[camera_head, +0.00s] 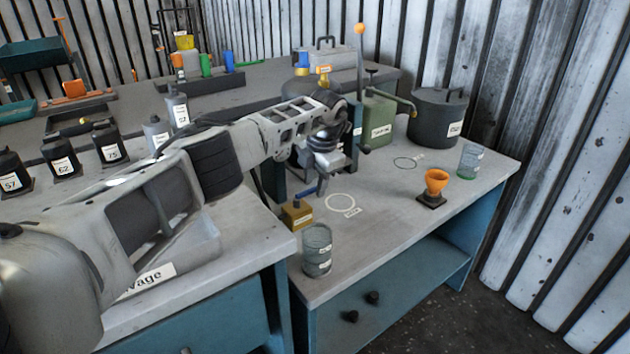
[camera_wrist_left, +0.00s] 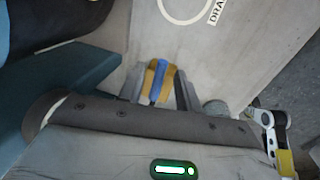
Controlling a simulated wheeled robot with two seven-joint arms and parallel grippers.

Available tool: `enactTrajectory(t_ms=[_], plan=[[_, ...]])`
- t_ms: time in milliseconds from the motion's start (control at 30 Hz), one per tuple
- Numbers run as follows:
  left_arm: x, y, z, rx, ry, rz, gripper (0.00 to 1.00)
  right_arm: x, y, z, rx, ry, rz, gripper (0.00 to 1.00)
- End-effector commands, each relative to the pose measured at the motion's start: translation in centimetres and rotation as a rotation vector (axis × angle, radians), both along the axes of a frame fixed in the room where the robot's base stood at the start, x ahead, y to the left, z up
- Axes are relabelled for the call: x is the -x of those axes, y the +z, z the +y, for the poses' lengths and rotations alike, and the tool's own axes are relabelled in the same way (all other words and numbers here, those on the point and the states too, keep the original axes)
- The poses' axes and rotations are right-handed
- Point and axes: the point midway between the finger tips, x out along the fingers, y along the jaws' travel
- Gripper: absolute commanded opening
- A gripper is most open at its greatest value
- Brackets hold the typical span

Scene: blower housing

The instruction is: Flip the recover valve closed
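A brass valve block (camera_head: 297,214) with a blue lever (camera_head: 305,192) stands near the front left of the right-hand bench. I cannot read a name on it, so whether it is the recover valve is not certain. My left gripper (camera_head: 322,178) points down just above and behind it. In the left wrist view, the blue lever (camera_wrist_left: 160,78) and the brass body show between the two fingers of my left gripper (camera_wrist_left: 159,92). The fingers are apart, and I see no clear grip on the lever. My right gripper is out of view.
A glass beaker (camera_head: 317,250) stands close in front of the valve. A marked ring (camera_head: 341,203) lies to its right. An orange funnel (camera_head: 436,184), another glass (camera_head: 470,161), a dark pot (camera_head: 438,115) and a green can (camera_head: 378,120) stand farther off. The bench middle is clear.

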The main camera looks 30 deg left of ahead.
Motion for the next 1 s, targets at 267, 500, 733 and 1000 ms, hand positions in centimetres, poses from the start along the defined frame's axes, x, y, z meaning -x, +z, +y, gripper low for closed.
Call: enactTrajectory(t_ms=[267,500,733,1000], plan=[[0.2,4.8,-0.8,0.0,-0.001,-0.006,0.34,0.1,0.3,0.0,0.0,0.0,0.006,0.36],[0.7,10.5,-1.9,-0.001,0.0,-0.006,0.34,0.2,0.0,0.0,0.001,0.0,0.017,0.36],[1.0,14.3,-2.6,0.0,0.001,-0.003,0.34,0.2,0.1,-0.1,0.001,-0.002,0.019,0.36],[1.1,15.5,-2.8,-0.001,0.002,-0.001,0.34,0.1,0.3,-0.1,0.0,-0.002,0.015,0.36]])
